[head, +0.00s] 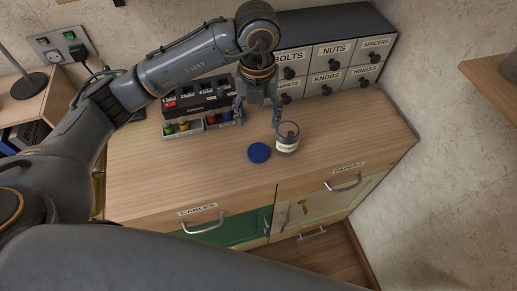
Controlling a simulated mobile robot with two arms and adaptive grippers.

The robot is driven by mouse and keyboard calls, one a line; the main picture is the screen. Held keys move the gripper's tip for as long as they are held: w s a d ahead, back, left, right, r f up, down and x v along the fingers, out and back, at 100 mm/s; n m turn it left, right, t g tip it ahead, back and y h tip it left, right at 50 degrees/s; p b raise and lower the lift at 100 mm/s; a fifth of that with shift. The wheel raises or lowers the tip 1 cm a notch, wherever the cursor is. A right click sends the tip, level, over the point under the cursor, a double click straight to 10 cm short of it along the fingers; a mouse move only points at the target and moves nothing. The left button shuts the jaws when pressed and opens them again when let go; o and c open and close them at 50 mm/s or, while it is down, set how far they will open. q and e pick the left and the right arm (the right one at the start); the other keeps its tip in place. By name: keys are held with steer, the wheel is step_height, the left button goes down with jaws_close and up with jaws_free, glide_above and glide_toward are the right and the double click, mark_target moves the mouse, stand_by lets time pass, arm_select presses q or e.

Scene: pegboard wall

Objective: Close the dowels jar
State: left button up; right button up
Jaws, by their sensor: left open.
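The dowels jar (287,144) is a small clear jar with a pale label, upright on the wooden cabinet top (350,140). Its mouth is uncovered. A round blue lid (259,153) lies flat on the top, just left of the jar and apart from it. My left gripper (259,119) points down with its fingers spread, empty, behind and slightly left of the jar, above the lid's far side. I cannot tell whether its right finger touches the jar. My right gripper is not in view.
A drawer unit (334,62) labelled bolts, nuts and spacers stands behind. A dark charger-like rack (198,97) and a tray (183,130) of small coloured items are at the left. The cabinet top is clear right of the jar. Labelled drawers (232,215) are below its front edge.

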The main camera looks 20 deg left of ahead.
arm_select(q)
steer(key=p, duration=0.2)
glide_above(258, 151)
step_height(258, 151, down, 8)
steer(key=shift+s+f, duration=0.1)
steer(key=shift+f, duration=0.65)
step_height(258, 151, down, 4)
steer(key=shift+r+p, duration=0.15)
steer(key=shift+p, duration=0.7)
steer(key=shift+f, duration=0.35)
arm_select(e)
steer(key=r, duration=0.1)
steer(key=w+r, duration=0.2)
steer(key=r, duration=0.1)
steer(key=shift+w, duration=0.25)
arm_select(q)
steer(key=c, duration=0.4)
